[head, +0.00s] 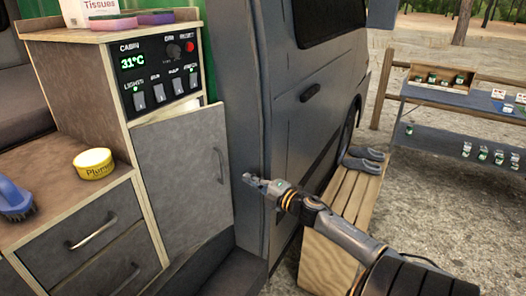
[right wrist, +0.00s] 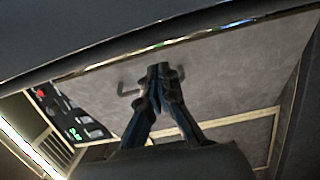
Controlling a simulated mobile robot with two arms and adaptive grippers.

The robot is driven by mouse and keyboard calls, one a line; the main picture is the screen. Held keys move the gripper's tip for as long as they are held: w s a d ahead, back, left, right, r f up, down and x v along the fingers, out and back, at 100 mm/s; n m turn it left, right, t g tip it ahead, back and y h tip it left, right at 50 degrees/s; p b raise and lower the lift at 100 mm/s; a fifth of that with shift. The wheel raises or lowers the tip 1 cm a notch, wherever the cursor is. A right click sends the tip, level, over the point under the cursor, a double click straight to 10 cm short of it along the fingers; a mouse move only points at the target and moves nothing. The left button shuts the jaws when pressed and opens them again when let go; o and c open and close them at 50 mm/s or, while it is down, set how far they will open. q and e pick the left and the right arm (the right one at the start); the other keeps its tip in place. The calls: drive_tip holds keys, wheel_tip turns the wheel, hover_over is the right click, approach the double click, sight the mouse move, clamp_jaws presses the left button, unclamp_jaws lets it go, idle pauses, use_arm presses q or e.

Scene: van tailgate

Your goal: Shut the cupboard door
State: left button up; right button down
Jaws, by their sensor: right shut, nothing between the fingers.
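The grey cupboard door (head: 180,175) has a light wood edge and sits under the switch panel in the head view. It appears slightly ajar, with a bright gap along its top right. Its dark bar handle (head: 219,166) is near the right edge. My right gripper (head: 250,181) is shut and empty, to the right of the handle, in front of the van's side edge. In the right wrist view the shut fingertips (right wrist: 160,70) overlap the grey door panel (right wrist: 225,75), beside the handle (right wrist: 127,82). I cannot tell whether they touch it. My left gripper is out of view.
Drawers (head: 90,232) are left of the door, under a counter with a yellow tin (head: 93,163) and a blue brush (head: 14,200). The van's side (head: 305,110) is close behind my right arm. A wooden bench (head: 350,195) with shoes stands right of it.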

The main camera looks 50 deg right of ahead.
drive_tip(key=s, duration=0.5)
drive_tip(key=m+h+b, duration=0.1)
drive_tip(key=m+h, duration=0.2)
drive_tip(key=m, duration=1.7)
approach(228, 175)
drive_tip(key=w, duration=0.4)
drive_tip(key=w+d, duration=0.1)
drive_tip(key=w, duration=0.2)
